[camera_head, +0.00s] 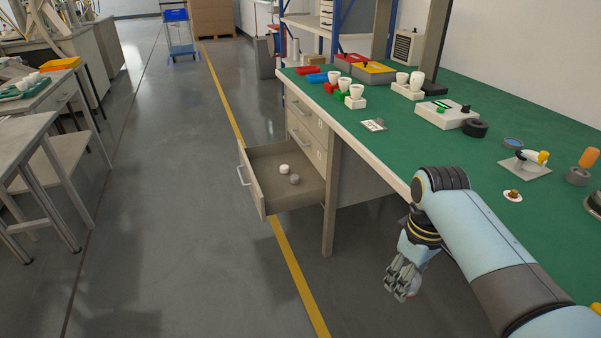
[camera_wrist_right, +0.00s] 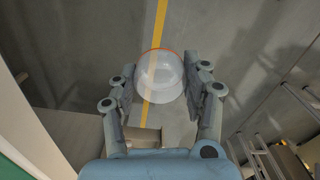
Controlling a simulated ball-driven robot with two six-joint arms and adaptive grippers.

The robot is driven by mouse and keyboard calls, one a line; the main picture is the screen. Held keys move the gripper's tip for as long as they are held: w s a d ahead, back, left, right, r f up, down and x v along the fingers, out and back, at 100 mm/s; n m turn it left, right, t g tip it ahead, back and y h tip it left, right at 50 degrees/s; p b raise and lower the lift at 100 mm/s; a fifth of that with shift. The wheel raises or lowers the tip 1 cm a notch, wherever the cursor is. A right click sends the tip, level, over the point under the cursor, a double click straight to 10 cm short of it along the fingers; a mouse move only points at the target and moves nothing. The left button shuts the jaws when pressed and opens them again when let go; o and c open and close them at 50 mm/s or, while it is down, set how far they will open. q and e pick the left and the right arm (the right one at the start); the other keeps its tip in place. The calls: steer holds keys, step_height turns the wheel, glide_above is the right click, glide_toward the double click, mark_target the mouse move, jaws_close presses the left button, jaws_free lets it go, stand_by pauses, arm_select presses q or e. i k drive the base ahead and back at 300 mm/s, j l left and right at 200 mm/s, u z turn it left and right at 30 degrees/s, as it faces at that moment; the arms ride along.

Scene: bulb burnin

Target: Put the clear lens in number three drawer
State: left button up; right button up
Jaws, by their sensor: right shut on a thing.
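The clear lens (camera_wrist_right: 160,76) is a see-through dome with an orange rim. It sits between the fingers of my right gripper (camera_wrist_right: 160,82), which is shut on it. In the head view my right gripper (camera_head: 402,280) hangs beside the front edge of the bench, to the right of the open drawer and apart from it; the lens is hard to make out there. The open drawer (camera_head: 252,181) is the lowest visible one under the green bench; a white and a grey round piece lie in it. Its number cannot be read. My left gripper is not in view.
The green bench top (camera_head: 450,150) holds white cups, red and yellow bins (camera_head: 373,72), a white device (camera_head: 445,113) and small parts. A bench leg (camera_head: 330,200) stands between my right gripper and the drawer. The floor (camera_head: 170,230) left of the drawer is clear.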

mark_target(284, 178)
steer(key=i+j+z, duration=0.1)
steer(key=i+j, duration=0.25)
steer(key=i+j+z, duration=0.1)
steer(key=i+j, duration=0.7)
steer(key=i+j+z, duration=0.15)
steer(key=i+j, duration=0.25)
steer(key=i+j+z, duration=0.1)
steer(key=i+j, duration=0.25)
steer(key=i+j+z, duration=0.1)
steer(key=i+j, duration=0.2)
steer(key=j, duration=0.25)
steer(key=i+j, duration=0.35)
steer(key=j, duration=0.15)
steer(key=i+j+z, duration=0.15)
steer(key=i+j, duration=0.15)
steer(key=j, duration=0.2)
